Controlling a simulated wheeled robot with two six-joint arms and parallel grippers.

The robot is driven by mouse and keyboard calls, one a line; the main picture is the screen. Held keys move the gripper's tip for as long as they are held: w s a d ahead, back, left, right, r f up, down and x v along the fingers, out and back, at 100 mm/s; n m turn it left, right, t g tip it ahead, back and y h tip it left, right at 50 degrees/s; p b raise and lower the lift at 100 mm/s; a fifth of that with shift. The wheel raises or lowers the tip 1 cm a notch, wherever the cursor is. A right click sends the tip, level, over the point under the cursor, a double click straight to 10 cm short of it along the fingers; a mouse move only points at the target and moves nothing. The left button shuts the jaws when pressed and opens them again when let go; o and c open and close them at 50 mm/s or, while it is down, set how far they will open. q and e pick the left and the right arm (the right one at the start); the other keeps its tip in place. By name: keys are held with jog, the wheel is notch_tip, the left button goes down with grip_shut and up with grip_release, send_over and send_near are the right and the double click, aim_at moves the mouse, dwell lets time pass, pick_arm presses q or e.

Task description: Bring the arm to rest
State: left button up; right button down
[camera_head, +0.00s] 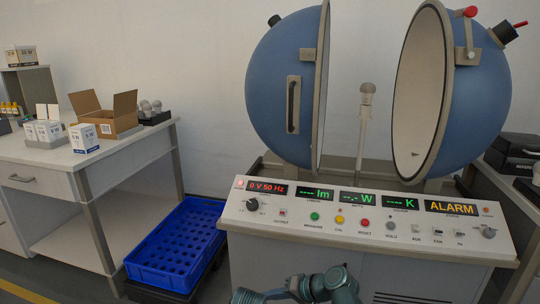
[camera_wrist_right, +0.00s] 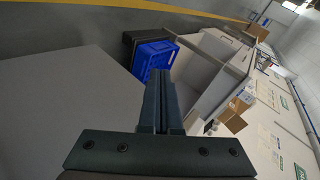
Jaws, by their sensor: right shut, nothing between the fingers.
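My right gripper (camera_wrist_right: 159,78) is in the right wrist view, its two dark fingers together with nothing between them. It is in open air, with a plain grey surface to its left and the blue crate (camera_wrist_right: 153,58) beyond the fingertips. In the head view, teal links of one of my arms show at the bottom edge, in front of the console (camera_head: 370,228). The fingers cannot be made out there. My left gripper is in neither view.
The console reads ALARM (camera_head: 450,208). The blue crate (camera_head: 176,247) is low at the left, by a bench (camera_head: 75,160) with a cardboard box (camera_head: 106,115) and small cartons.

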jog(key=s+d+f+n+g+h, duration=0.2)
jog(key=s+f+n+g+h, duration=0.1)
jog(key=s+f+h, duration=0.3)
jog(key=s+d+f+n+g+h, duration=0.25)
jog(key=s+h, duration=0.25)
jog(key=s, duration=0.3)
notch_tip(320, 180, up, 38)
jog(key=p, duration=3.8)
jog(key=shift+w+f, duration=0.2)
jog(key=shift+w, duration=0.05)
jog(key=shift+t, duration=0.25)
